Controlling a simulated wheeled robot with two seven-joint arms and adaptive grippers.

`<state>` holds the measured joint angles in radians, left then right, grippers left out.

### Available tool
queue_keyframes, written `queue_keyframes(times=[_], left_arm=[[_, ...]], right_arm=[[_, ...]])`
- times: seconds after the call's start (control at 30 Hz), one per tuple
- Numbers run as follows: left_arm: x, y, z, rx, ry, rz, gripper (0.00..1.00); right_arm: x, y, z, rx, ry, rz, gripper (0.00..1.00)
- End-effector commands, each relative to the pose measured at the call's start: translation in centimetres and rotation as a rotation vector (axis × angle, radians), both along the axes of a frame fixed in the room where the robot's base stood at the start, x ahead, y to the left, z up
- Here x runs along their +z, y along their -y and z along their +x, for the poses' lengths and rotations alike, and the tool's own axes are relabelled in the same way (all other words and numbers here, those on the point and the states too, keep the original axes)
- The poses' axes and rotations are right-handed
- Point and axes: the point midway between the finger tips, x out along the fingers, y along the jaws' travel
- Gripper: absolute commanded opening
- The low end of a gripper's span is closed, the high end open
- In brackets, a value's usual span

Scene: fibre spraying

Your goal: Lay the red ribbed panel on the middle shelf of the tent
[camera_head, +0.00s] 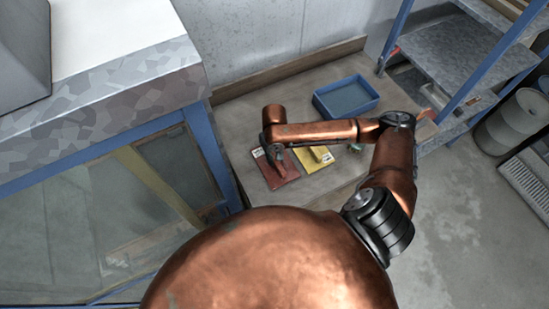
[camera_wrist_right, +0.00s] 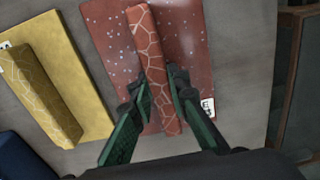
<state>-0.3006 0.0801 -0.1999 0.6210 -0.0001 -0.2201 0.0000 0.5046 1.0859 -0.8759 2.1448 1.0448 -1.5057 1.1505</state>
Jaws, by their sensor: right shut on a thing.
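The red ribbed panel (camera_head: 285,181) lies flat on the grey table, and it fills the upper middle of the right wrist view (camera_wrist_right: 195,50). It is speckled, has a white label at one corner and one raised, crack-patterned rib (camera_wrist_right: 151,52) along it. My right gripper (camera_wrist_right: 160,90) is over the panel with its green fingers on both sides of the rib, shut on it. In the head view the right gripper (camera_head: 275,154) is small and partly hidden by my wrist. My left gripper is in neither view. A blue-framed structure with see-through sides (camera_head: 75,225), possibly the tent, stands at left; its middle shelf cannot be made out.
A yellow ribbed panel (camera_head: 316,160) lies close beside the red one. A blue bin (camera_head: 346,97) stands at the table's back right. A blue-posted shelf rack (camera_head: 450,58) and a grey drum (camera_head: 515,122) are at right. A wall (camera_head: 255,40) closes the back.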

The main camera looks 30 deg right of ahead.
Motion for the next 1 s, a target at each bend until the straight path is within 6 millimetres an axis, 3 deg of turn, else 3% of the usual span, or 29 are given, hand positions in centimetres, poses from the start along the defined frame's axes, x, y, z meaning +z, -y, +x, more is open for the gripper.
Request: queue_keyframes(times=[0.37,0.4,0.6,1.0], left_arm=[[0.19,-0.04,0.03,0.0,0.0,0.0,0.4],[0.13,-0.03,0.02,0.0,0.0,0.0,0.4],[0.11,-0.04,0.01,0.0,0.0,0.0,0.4],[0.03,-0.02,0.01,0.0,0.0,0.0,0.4]], right_arm=[[-0.3,-0.01,0.14,-0.001,0.004,0.001,0.0],[-0.4,0.02,0.05,-0.001,0.002,0.001,0.18],[-0.4,0.01,0.04,-0.001,0.002,0.0,0.32],[0.37,0.03,0.09,0.0,0.003,0.0,0.33]])
